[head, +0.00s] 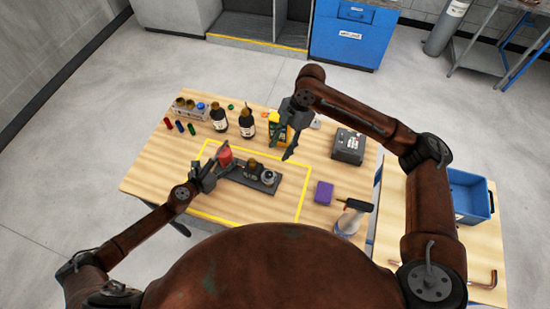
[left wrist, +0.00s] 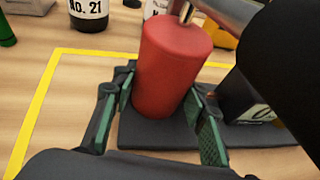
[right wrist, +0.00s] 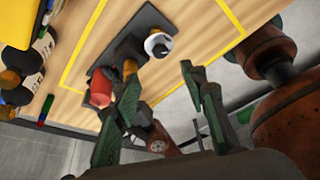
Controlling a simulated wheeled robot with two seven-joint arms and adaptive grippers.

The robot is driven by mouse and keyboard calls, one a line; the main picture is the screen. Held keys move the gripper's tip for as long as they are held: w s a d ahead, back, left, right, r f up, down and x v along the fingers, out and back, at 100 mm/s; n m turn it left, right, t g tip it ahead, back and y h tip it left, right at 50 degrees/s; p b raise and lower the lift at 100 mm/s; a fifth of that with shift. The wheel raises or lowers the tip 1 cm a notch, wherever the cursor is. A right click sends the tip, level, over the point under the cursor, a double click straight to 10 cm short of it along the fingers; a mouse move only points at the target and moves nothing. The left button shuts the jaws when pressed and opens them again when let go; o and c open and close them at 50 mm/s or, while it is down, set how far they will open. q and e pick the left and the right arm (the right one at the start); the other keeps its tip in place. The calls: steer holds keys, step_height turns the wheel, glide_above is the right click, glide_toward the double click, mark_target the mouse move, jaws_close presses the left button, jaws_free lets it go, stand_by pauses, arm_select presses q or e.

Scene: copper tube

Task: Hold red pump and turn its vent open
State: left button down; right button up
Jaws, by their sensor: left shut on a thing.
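The red pump (head: 225,154) is an upright red cylinder on a dark base plate (head: 240,176) inside the yellow taped rectangle. My left gripper (head: 221,164) is shut on it, with green-padded fingers on both sides of the red body (left wrist: 170,70) in the left wrist view. A small metal stem (left wrist: 187,12) stands on its top; I cannot tell whether it is the vent. A dark fitting with a brass part and a round pale piece (head: 268,177) sit on the same plate. My right gripper (right wrist: 160,78) is open and empty, raised above and to the right of the plate.
Dark bottles (head: 247,124) and a yellow container (head: 279,128) stand behind. A purple block (head: 323,193), a spray bottle (head: 351,216) and a dark box (head: 348,146) are on the right. A blue bin (head: 468,194) stands on the side table. The table's left front is bare.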

mark_target(269, 174)
steer(key=x, duration=1.1)
steer(key=shift+s+a+f, duration=0.15)
steer(key=shift+f, duration=0.15)
steer(key=shift+c, duration=0.6)
jaws_close()
